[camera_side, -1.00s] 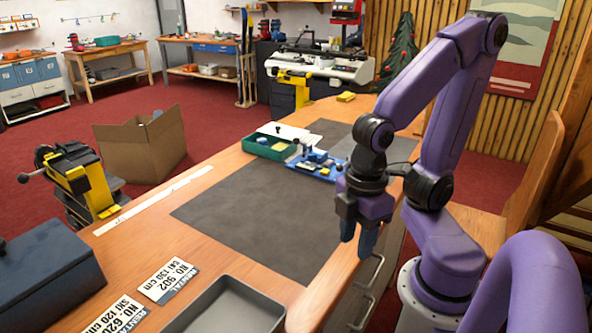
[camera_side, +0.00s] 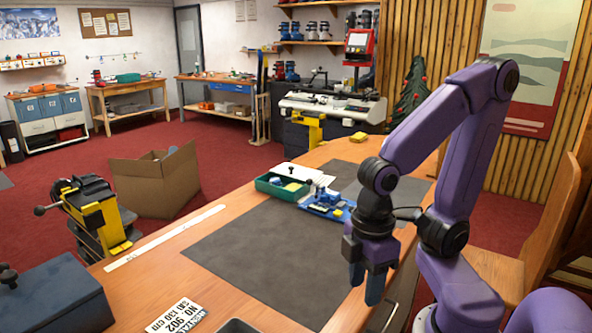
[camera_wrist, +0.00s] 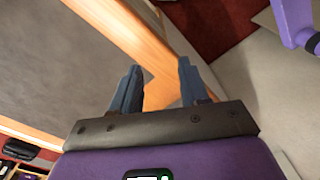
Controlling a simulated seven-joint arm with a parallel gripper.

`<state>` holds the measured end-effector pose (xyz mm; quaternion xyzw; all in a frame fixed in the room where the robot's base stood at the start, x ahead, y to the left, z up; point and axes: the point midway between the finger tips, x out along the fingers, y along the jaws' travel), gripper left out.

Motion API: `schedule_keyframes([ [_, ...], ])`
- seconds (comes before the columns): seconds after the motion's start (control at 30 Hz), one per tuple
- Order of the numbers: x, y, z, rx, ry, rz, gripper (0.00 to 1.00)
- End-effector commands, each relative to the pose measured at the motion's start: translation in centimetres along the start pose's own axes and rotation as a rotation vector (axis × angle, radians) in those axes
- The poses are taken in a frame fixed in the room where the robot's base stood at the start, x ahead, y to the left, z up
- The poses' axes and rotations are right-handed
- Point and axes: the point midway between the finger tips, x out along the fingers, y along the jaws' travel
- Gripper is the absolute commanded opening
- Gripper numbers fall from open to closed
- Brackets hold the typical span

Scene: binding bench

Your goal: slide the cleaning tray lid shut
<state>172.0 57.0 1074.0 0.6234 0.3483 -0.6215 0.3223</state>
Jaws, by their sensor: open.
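A green tray (camera_side: 283,188) stands on the far part of the bench in the side view, with pale and yellow items showing inside, so it is at least partly open. A white flat panel (camera_side: 297,170) lies along its back edge; it may be the lid, but I cannot tell for sure. A small dark knob stands near its right end. My gripper (camera_side: 365,290) is open and empty, pointing down near the bench's right edge, well apart from the tray. In the wrist view its two fingers (camera_wrist: 159,75) are apart, over the wooden edge. The tray is not in the wrist view.
A blue fixture (camera_side: 326,205) with dark knobs sits just right of the tray. A dark grey mat (camera_side: 270,255) lies clear before it. A dark blue box (camera_side: 60,300), a white ruler strip (camera_side: 165,236) and a rental card (camera_side: 177,318) lie along the left side.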

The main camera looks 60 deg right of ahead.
Motion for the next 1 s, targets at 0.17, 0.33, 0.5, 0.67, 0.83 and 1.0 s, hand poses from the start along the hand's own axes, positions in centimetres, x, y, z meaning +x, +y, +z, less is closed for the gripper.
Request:
schedule_keyframes([
  [0.17,-0.6,2.3,-2.8,0.37,-0.022,-0.093,0.45],
  [0.33,-1.2,6.1,-5.7,0.776,-0.033,-0.21,0.45],
  [0.5,-1.8,11.2,-8.0,1.168,-0.028,-0.342,0.45],
  [0.67,-2.3,17.3,-9.0,1.523,-0.011,-0.485,0.45],
  [0.83,-2.8,24.8,-8.3,1.884,0.029,-0.66,0.45],
  [1.0,-3.3,32.7,-5.3,2.217,0.093,-0.866,0.45],
])
